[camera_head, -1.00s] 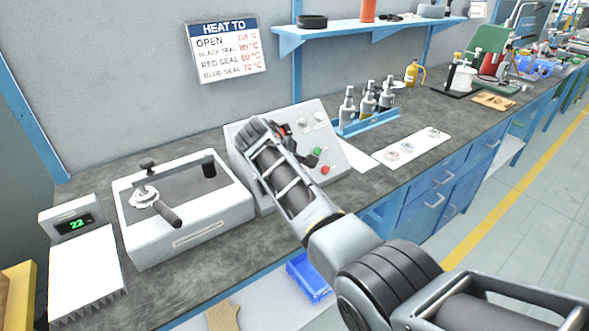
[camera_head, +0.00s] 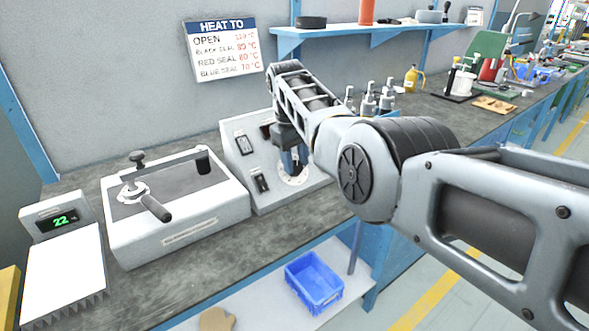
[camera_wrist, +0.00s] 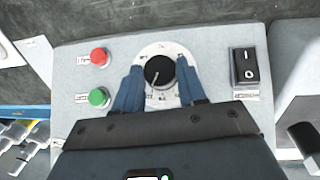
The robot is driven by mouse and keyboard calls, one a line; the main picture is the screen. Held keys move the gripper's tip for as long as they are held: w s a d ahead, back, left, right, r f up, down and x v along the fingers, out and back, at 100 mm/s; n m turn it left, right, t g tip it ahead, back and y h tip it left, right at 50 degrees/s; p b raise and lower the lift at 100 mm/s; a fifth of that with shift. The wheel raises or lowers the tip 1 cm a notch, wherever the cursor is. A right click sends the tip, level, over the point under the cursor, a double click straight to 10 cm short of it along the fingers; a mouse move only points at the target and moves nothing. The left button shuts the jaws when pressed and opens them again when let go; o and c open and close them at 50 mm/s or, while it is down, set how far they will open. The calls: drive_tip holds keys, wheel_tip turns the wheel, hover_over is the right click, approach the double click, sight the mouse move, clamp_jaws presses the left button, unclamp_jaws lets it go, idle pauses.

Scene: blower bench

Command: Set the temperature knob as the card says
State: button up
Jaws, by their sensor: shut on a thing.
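The control box (camera_head: 232,150) stands against the wall at mid-bench. Its black temperature knob (camera_wrist: 159,72) sits on a round white dial (camera_wrist: 155,47), and its pale pointer line points down and slightly left in the wrist view. My gripper (camera_wrist: 160,70) is shut on the knob, one blue finger on each side. In the head view my gripper (camera_head: 293,163) reaches down to the dial (camera_head: 293,180) and hides the knob. The dial's figures are too small to read. The "HEAT TO" card (camera_head: 222,50) lists open, black seal, red seal and blue seal temperatures; blue seal reads 70 °C, others are blurry.
A rocker switch (camera_wrist: 244,68) and red (camera_wrist: 99,56) and green (camera_wrist: 98,97) buttons flank the knob. Bottles (camera_head: 369,100) stand right, behind my arm. A blue bin (camera_head: 313,283) is below.

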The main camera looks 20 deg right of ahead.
sight(296, 166)
drive_tip(key=shift+d+f+m+y+b, duration=0.1)
drive_tip(key=shift+f+m+y+b, duration=0.1)
drive_tip(key=shift+m+y+b, duration=0.3)
idle(0.3)
drive_tip(key=o, duration=1.1)
drive_tip(key=shift+r, duration=0.1)
drive_tip(key=shift+c, duration=0.2)
drive_tip(key=shift+r, duration=3.95)
